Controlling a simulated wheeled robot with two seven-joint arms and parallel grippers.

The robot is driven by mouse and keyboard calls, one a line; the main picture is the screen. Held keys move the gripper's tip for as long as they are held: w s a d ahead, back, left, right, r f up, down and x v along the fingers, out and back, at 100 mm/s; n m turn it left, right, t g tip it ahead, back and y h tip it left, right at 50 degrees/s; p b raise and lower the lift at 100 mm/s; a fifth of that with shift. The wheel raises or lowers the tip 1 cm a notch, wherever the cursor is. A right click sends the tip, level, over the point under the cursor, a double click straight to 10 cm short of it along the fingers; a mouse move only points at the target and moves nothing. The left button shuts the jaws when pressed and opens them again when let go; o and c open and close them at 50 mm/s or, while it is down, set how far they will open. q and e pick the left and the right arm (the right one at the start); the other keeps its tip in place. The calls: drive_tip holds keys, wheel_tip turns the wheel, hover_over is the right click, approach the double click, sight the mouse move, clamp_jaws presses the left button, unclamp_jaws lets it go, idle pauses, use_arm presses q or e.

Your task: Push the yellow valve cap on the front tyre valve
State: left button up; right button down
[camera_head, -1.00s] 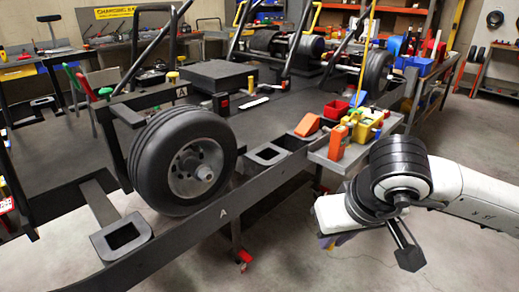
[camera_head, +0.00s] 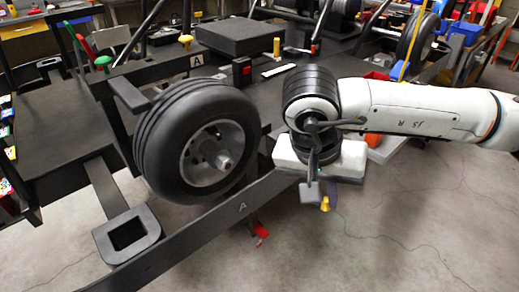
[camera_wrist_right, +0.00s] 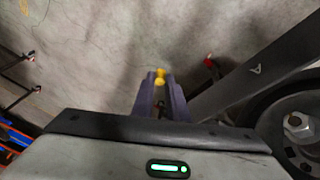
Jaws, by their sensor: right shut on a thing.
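The front tyre (camera_head: 195,140) is a black wheel with a grey rim, mounted on the kart's near side; part of its rim shows in the right wrist view (camera_wrist_right: 297,125). I cannot make out the tyre valve. My right gripper (camera_head: 325,200) hangs to the right of the wheel, apart from it, pointing down. In the right wrist view its purple fingers (camera_wrist_right: 160,88) are shut on the small yellow valve cap (camera_wrist_right: 160,74). The cap also shows below the gripper in the head view (camera_head: 325,204). My left gripper is not in view.
A dark rail marked A (camera_head: 240,207) runs below the wheel, with an empty square holder (camera_head: 127,234) at its left. A black box (camera_head: 235,37) lies on the kart behind. The floor at lower right is clear.

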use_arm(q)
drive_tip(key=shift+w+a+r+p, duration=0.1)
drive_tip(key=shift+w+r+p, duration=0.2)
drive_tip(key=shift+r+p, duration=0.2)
use_arm(e)
drive_tip(key=w+a+r+m+t+y, duration=0.1)
drive_tip(key=a+r+m+y, duration=0.3)
drive_tip(key=m, duration=1.2)
drive_tip(key=w+a+r+m+t+y, duration=0.1)
drive_tip(key=a+r+m+t+y, duration=0.3)
drive_tip(key=m, duration=1.2)
drive_tip(key=a+r+y, duration=0.1)
drive_tip(key=a+y, duration=0.2)
drive_tip(key=y, duration=0.3)
drive_tip(key=shift+w+a+r+m+t, duration=0.2)
drive_tip(key=shift+a+m+t, duration=0.1)
drive_tip(key=shift+a, duration=0.1)
